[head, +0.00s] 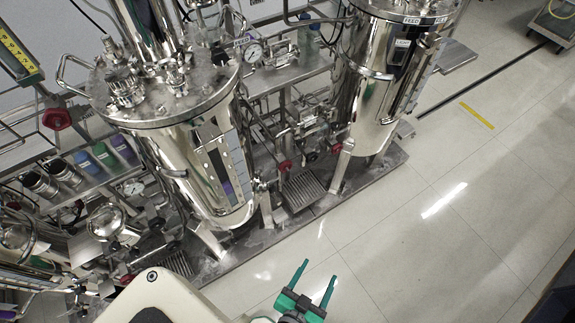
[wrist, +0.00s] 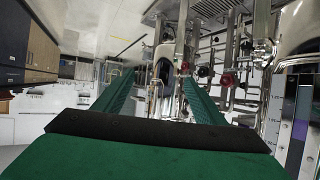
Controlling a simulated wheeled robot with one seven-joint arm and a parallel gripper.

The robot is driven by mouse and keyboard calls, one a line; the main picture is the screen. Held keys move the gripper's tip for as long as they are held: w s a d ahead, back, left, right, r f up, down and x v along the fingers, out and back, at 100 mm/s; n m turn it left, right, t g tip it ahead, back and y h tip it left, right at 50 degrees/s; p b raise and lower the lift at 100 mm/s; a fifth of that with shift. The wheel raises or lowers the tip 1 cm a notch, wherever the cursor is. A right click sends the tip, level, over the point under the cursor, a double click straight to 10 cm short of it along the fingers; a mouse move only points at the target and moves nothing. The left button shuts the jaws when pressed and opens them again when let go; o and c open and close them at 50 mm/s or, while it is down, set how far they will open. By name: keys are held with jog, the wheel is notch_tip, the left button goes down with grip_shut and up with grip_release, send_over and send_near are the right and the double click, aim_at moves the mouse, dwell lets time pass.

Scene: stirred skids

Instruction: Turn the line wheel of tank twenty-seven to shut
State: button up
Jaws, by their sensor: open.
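My gripper (head: 315,284) is open and empty, over the floor in front of the skid in the head view. Its two green fingers also show in the wrist view (wrist: 152,90). Small red wheels are on the skid piping; one (head: 284,165) sits between the two steel tanks in the head view. In the wrist view a red wheel (wrist: 228,79) is beyond the fingers, to the right. A larger red wheel (head: 57,119) is at the left in the head view. I cannot read a tank number, so I cannot tell which wheel belongs to tank twenty-seven. My gripper touches no wheel.
A large steel tank (head: 190,150) stands left of centre, another (head: 385,75) labelled FEED to its right. Both stand on a low steel skid base (head: 345,200). Coloured bottles (head: 103,155) stand on a shelf at left. The floor (head: 450,230) at right is clear.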

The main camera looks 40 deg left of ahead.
jog(key=w+a+f+n+g+y, duration=0.1)
jog(key=w+a+f+n+y, duration=0.1)
jog(key=w+a+f, duration=0.3)
jog(key=n+g+y, duration=0.7)
jog(key=n+y, duration=0.2)
jog(key=n, duration=0.2)
send_near(286, 168)
jog(key=x, duration=1.1)
jog(key=shift+w, duration=0.2)
jog(key=c, duration=1)
